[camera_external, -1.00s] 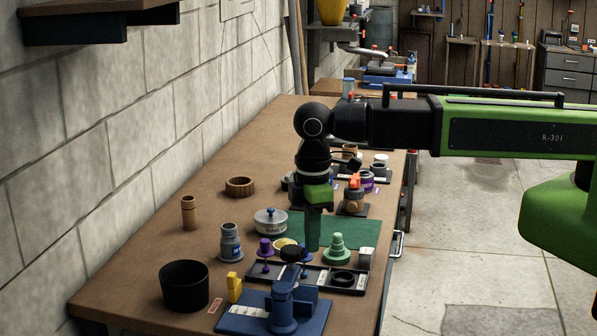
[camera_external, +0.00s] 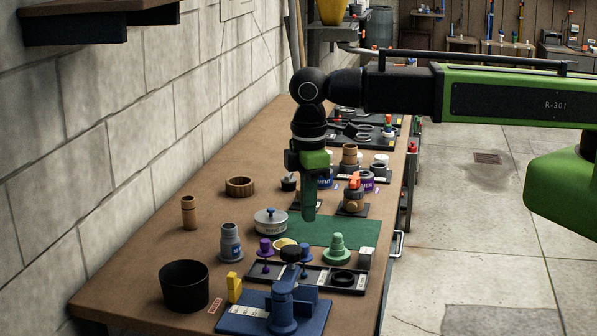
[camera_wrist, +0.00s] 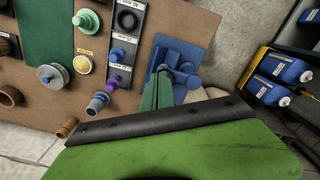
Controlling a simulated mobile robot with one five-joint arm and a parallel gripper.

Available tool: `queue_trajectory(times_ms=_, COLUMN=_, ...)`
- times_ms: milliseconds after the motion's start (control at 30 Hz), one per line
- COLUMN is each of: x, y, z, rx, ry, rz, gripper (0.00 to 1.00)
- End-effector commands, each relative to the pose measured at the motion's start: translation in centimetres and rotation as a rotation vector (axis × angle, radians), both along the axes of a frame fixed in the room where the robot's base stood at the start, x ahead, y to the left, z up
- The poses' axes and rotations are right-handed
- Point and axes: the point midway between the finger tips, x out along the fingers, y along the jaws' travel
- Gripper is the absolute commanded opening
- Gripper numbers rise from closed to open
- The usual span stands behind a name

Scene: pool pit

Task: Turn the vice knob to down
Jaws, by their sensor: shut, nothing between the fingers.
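The blue vice (camera_external: 284,311) stands on a blue base plate at the near end of the workbench.
A black tray (camera_external: 262,275) with small parts lies just behind the vice. A block wall runs along the left; the bench's right edge is close.

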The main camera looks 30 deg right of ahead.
Motion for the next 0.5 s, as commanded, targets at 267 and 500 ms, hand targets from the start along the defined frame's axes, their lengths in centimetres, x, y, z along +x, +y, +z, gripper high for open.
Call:
queue_trajectory(times_ms=267, x=0.0, y=0.0, z=-3.6, rx=0.0, ry=0.0, rz=0.0, gripper=0.0)
queue_trajectory(times_ms=500, x=0.0, y=0.0, z=-6.8, rx=0.0, ry=0.0, rz=0.0, gripper=0.0)
